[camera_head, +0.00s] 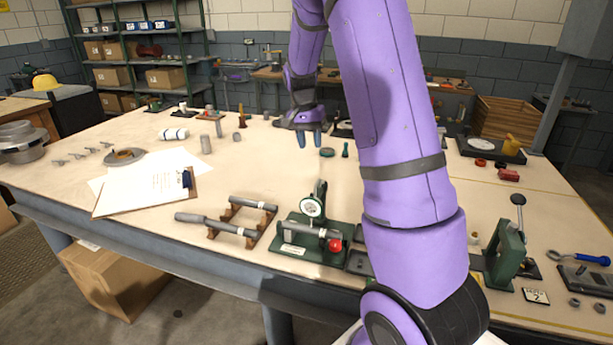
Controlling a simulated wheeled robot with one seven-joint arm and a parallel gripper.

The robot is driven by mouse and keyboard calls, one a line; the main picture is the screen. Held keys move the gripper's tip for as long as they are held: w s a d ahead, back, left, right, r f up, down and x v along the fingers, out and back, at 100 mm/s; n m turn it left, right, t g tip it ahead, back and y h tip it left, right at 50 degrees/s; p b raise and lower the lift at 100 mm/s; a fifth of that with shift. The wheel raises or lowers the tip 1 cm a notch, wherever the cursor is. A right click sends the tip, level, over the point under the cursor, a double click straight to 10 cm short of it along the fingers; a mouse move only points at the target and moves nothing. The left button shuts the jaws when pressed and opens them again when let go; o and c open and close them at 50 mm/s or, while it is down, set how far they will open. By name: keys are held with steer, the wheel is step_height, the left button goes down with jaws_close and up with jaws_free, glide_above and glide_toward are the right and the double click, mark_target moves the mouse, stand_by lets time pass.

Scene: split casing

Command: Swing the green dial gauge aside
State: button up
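The dial gauge (312,206) has a round white face and sits on a green fixture (293,240) near the front edge of the bench. A grey cylindrical bar (305,229) lies across the fixture just below the gauge. A red knob (334,246) is at the fixture's right side. My gripper (310,140) points down above the far part of the bench, well behind and apart from the gauge. Its two fingers show a gap with nothing between them. My purple arm hides part of the bench right of the fixture.
A wooden rack (237,213) with grey shafts stands left of the fixture. A clipboard (150,192) lies farther left. A green press (506,256) stands right of my arm. Small cylinders and a white roll (173,134) are farther back. Bench between gripper and gauge is mostly clear.

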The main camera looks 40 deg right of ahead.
step_height(320, 180, down, 2)
steer(key=w+d, duration=0.1)
steer(key=w, duration=0.1)
glide_toward(317, 198)
steer(key=shift+m, duration=0.3)
steer(key=w+d+f, duration=0.1)
steer(key=f, duration=0.1)
steer(key=w+d+f, duration=0.1)
steer(key=d, duration=0.1)
steer(key=w+d+f, duration=0.1)
steer(key=f, duration=0.1)
steer(key=shift+d+f, duration=0.2)
steer(key=shift+f, duration=0.15)
jaws_close()
